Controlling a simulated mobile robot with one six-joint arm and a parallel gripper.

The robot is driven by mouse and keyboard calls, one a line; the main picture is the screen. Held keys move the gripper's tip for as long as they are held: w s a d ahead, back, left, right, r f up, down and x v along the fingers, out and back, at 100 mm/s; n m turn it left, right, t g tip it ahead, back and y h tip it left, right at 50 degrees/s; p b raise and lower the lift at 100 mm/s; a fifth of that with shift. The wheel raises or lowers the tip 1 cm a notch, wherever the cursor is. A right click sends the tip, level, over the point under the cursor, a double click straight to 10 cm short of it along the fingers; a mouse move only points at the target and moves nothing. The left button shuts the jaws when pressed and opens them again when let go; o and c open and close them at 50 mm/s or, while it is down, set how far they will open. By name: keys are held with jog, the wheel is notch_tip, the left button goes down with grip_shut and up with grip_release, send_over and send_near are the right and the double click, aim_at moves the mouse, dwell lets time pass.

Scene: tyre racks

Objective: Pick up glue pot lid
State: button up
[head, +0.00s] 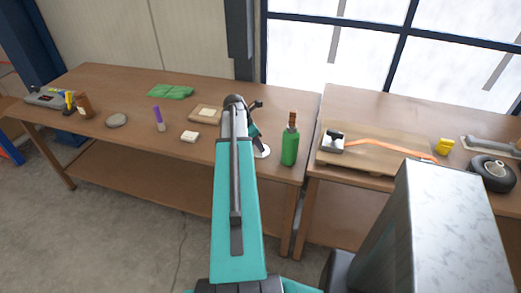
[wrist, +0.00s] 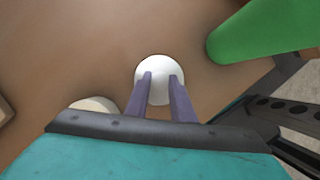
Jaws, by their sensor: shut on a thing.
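The glue pot lid (wrist: 158,66), a small white round piece, is between the two purple-grey fingers of my gripper (wrist: 160,77) in the wrist view. The fingers are shut on it, one on each side. In the head view the lid (head: 262,152) shows as a white disc at the tip of my arm, left of the green bottle. My gripper (head: 255,138) is partly hidden there behind my arm. I cannot tell whether the lid touches the table.
A green bottle (head: 290,148) stands close on the right; it also shows in the wrist view (wrist: 265,30). A pale round thing (wrist: 95,104) is partly hidden behind my gripper.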

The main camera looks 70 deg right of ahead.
jog(key=shift+r, duration=0.2)
jog(key=shift+r+b, duration=0.6)
jog(key=shift+r, duration=0.9)
jog(key=w+a+b, duration=0.1)
jog(key=w+a, duration=0.2)
jog(key=a, duration=0.4)
jog(key=w+a+r+b, duration=0.1)
jog(key=w+a, duration=0.2)
jog(key=a, duration=0.5)
jog(key=shift+r+b, duration=0.3)
jog(key=shift+b, duration=0.1)
jog(key=shift+d, duration=0.1)
